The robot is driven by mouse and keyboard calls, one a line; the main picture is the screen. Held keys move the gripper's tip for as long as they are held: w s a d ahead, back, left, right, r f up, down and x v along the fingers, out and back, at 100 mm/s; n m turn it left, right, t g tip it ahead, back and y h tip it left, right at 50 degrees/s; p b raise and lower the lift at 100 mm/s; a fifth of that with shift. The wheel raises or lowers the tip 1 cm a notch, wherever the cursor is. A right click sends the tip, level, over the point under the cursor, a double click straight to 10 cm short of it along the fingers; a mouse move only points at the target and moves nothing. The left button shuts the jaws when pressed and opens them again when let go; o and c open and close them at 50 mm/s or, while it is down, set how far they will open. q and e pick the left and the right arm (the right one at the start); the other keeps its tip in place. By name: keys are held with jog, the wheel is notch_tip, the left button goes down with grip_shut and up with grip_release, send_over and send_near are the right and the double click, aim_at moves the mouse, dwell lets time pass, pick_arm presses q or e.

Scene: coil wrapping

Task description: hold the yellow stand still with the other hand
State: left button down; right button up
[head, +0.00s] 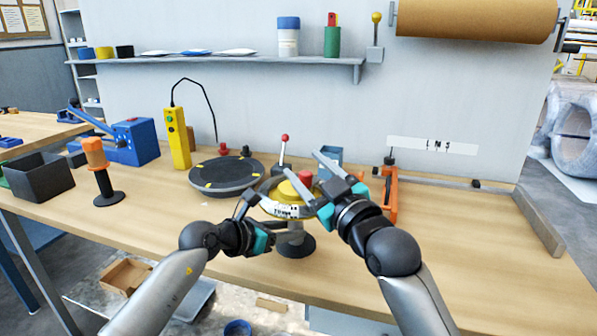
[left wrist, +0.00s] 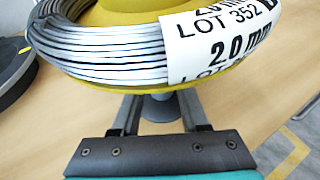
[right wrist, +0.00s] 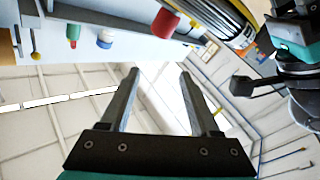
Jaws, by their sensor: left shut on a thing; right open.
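The yellow stand (head: 287,190) stands upright on the bench on a dark round base (head: 294,248). A wire coil (left wrist: 110,45) with a white label (left wrist: 225,40) sits around its yellow top; the label also shows in the head view (head: 285,211). My left gripper (left wrist: 159,112) is shut on the stand's grey post, just under the yellow rim; the contact is partly hidden. My right gripper (head: 308,170) is open and empty, above and to the right of the coil. In the right wrist view its fingers (right wrist: 160,75) are spread with nothing between them.
A red cylinder (head: 305,177) is by the stand's top. A black turntable (head: 227,173), yellow control box (head: 177,138) and orange-handled tool (head: 98,165) are to the left. An orange frame (head: 391,195) is to the right. The bench's right front is clear.

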jog(key=s+d+f+m+g+h, duration=0.1)
jog(key=s+d+f+m, duration=0.1)
jog(key=d+f+m, duration=0.25)
jog(key=shift+m, duration=0.35)
jog(key=shift+a+x, duration=0.2)
jog(key=shift+x, duration=2.8)
jog(key=shift+a+x, duration=0.2)
jog(key=shift+x, duration=2.75)
jog(key=shift+s, duration=0.15)
jog(key=shift+f, duration=0.1)
grip_shut()
